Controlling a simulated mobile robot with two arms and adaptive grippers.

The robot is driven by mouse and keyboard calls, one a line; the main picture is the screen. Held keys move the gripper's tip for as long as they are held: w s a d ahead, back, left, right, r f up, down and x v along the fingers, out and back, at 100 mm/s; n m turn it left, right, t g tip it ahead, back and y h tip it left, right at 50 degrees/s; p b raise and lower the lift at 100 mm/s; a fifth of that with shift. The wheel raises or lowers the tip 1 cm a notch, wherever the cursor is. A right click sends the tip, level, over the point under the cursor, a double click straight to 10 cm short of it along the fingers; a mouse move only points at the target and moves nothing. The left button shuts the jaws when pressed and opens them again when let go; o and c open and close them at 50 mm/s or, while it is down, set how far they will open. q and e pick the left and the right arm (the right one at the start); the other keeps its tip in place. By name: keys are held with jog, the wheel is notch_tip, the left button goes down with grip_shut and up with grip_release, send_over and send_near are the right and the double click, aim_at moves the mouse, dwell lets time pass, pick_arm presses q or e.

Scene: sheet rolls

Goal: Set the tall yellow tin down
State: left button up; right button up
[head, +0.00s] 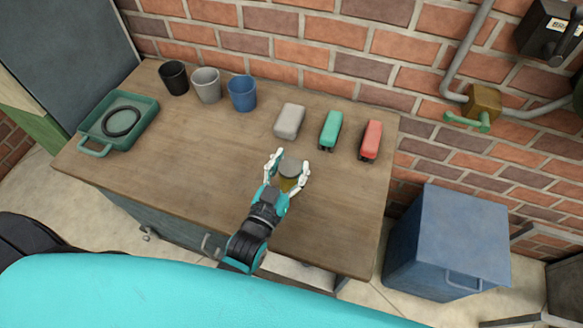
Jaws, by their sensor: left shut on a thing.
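The tall yellow tin (289,183) shows in the head view near the middle of the wooden table. Its top is grey and a little yellow side shows below it. My left gripper (287,170) is shut on the tin, one white finger on each side of it. The gripper and wrist hide much of the tin's near side. I cannot tell whether its base touches the table (190,150). My right gripper is not in view.
Behind the tin stand a grey block (289,120), a green stapler-like thing (331,130) and a red one (371,139). Black (174,78), grey (206,85) and blue (242,93) cups stand at the back left, near a green tray (147,121). The table's left middle is clear.

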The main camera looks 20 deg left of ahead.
pick_arm(q)
jog(key=shift+w+f, duration=0.15)
jog(key=shift+w, duration=0.25)
notch_tip(320, 180, down, 3)
jog(key=shift+f, duration=0.1)
jog(key=shift+f, duration=0.1)
jog(key=o, duration=1.5)
jog(key=shift+o, duration=0.2)
